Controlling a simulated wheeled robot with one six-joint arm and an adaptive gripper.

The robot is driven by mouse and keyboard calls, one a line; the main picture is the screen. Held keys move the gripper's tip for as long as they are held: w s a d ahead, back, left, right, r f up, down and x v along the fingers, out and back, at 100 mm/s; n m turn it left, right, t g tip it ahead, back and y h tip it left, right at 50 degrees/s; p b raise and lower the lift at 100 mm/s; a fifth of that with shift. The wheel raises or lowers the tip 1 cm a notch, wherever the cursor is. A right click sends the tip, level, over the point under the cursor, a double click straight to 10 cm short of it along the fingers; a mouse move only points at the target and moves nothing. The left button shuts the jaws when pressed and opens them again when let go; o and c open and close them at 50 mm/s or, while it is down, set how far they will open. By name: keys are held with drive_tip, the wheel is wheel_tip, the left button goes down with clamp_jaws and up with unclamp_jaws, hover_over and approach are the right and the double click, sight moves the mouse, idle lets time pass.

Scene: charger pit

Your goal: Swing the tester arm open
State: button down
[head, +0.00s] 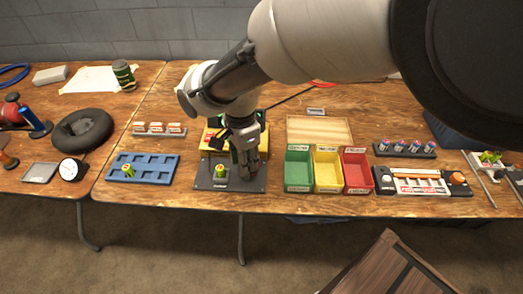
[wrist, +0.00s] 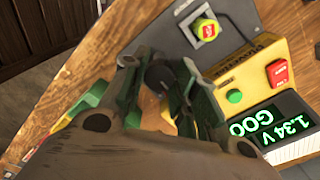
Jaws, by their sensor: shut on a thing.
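The battery tester is a yellow box (head: 209,143) on a dark base plate (head: 203,185). In the wrist view its yellow housing (wrist: 245,62) carries a green button, a red switch and a display (wrist: 272,124) reading 1.34 V and "GOO", the rest cut off. A green and yellow battery (head: 220,171) stands upright on the plate; its red-marked top (wrist: 207,29) shows in the wrist view. My gripper (head: 246,172) is low over the plate's right side. In the wrist view its fingers (wrist: 158,70) are shut on the tester arm's dark round knob (wrist: 159,77). The rest of the tester arm is hidden.
A blue tray (head: 147,160) holding one battery lies left of the tester. Green, yellow and red bins (head: 326,187) stand to its right, with a charger (head: 420,181) beyond them. The table's front edge is close before the plate. A dark wooden crate (head: 388,262) stands on the floor.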

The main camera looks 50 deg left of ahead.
idle(0.3)
drive_tip(key=c, duration=1.1)
unclamp_jaws()
wheel_tip(320, 180, up, 12)
